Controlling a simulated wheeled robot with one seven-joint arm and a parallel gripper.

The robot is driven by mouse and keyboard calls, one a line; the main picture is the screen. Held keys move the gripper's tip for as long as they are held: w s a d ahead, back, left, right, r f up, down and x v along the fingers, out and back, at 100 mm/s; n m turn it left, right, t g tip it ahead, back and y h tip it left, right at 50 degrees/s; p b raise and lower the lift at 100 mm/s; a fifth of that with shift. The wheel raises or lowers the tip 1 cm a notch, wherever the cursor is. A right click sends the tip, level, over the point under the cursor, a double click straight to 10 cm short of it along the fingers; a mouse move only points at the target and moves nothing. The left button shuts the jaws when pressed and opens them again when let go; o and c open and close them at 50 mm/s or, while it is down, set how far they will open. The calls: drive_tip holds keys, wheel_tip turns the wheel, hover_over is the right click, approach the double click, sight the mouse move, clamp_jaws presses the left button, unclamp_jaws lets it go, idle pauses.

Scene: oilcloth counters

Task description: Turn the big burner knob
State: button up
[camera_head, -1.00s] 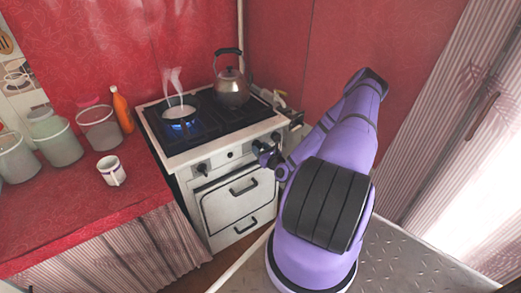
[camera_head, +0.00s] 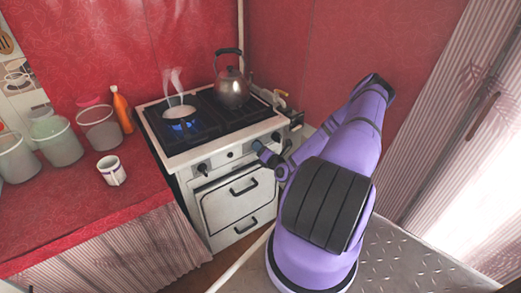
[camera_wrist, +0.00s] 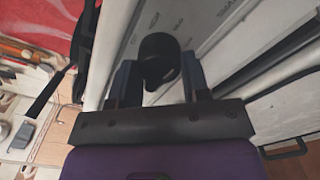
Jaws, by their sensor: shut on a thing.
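The stove (camera_head: 205,150) has several black knobs along its front panel. My gripper (camera_head: 262,149) is at the right part of that panel. In the wrist view, a black knob (camera_wrist: 160,57) stands between the two fingers of my gripper (camera_wrist: 158,75), which is shut on it. In the head view my gripper hides this knob, and I cannot tell its size against the others. Another black knob (camera_head: 202,168) is free at the left of the panel. A steaming pan (camera_head: 180,114) sits over a blue flame (camera_head: 183,126) on the left side of the hob.
A kettle (camera_head: 232,88) stands on the back right of the hob. Oven door handles (camera_head: 244,187) stick out below the panel. On the red counter (camera_head: 70,215) at left are a mug (camera_head: 111,170), jars (camera_head: 58,140) and an orange bottle (camera_head: 122,108).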

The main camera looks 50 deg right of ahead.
drive_tip(key=m, duration=0.4)
drive_tip(key=shift+m, duration=2.2)
drive_tip(key=o, duration=0.9)
drive_tip(key=v, duration=1.1)
